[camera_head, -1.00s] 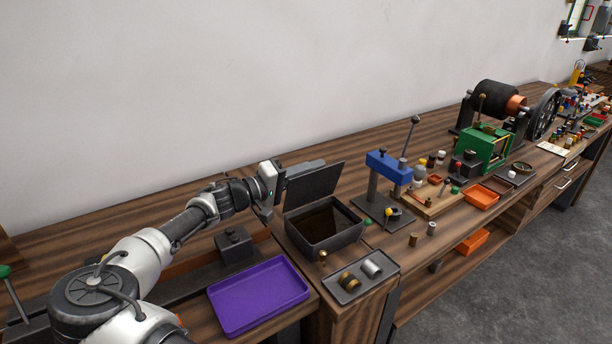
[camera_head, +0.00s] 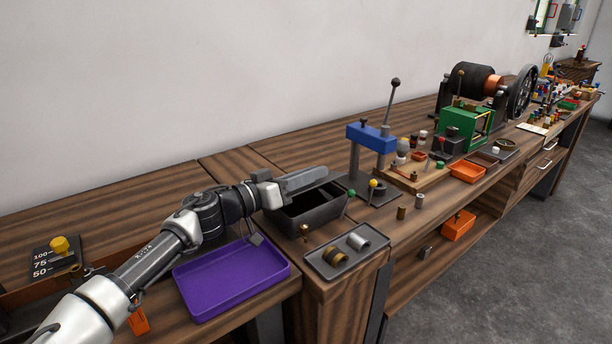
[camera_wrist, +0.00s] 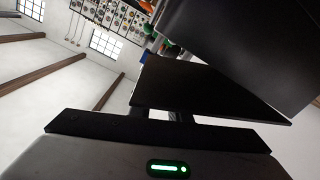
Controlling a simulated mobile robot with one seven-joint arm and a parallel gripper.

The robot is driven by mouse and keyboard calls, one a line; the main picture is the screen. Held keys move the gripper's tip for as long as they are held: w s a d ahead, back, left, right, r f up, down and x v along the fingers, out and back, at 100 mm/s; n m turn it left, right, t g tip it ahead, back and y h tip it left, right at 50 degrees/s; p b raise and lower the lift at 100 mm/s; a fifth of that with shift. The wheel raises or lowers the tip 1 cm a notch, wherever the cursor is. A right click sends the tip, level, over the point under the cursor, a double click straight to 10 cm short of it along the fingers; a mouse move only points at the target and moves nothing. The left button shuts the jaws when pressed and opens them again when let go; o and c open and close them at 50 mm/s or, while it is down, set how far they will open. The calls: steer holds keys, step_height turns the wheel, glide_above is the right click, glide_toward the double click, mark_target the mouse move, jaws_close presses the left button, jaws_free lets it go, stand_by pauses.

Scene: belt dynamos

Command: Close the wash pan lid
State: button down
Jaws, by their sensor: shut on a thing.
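The wash pan (camera_head: 312,218) is a dark grey open-topped box on the bench, with part of its dark inside showing. My gripper (camera_head: 285,188) is at the pan's back left, low over its rim. The lid is hard to make out in the head view, where my gripper and a grey bar-like shape cover that area. In the wrist view, my gripper (camera_wrist: 185,117) is shut on a flat dark plate, apparently the lid (camera_wrist: 195,88). A larger dark surface fills that view's upper right; I cannot tell which part it is. The lid's exact angle is unclear.
A purple tray (camera_head: 230,277) lies in front of my arm. A small grey tray (camera_head: 325,264) with metal rings stands before the pan. A blue press (camera_head: 371,137) with a lever stands close at the pan's right.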

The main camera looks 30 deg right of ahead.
steer(key=shift+s+d+f+b, duration=0.1)
steer(key=shift+s+f+b, duration=0.2)
steer(key=shift+f, duration=0.35)
steer(key=shift+s+f+b, duration=0.3)
steer(key=shift+f, duration=0.3)
steer(key=c, duration=1.7)
jaws_free()
steer(key=shift+o, duration=0.2)
step_height(320, 180, up, 10)
steer(key=p, duration=0.2)
steer(key=shift+p, duration=0.35)
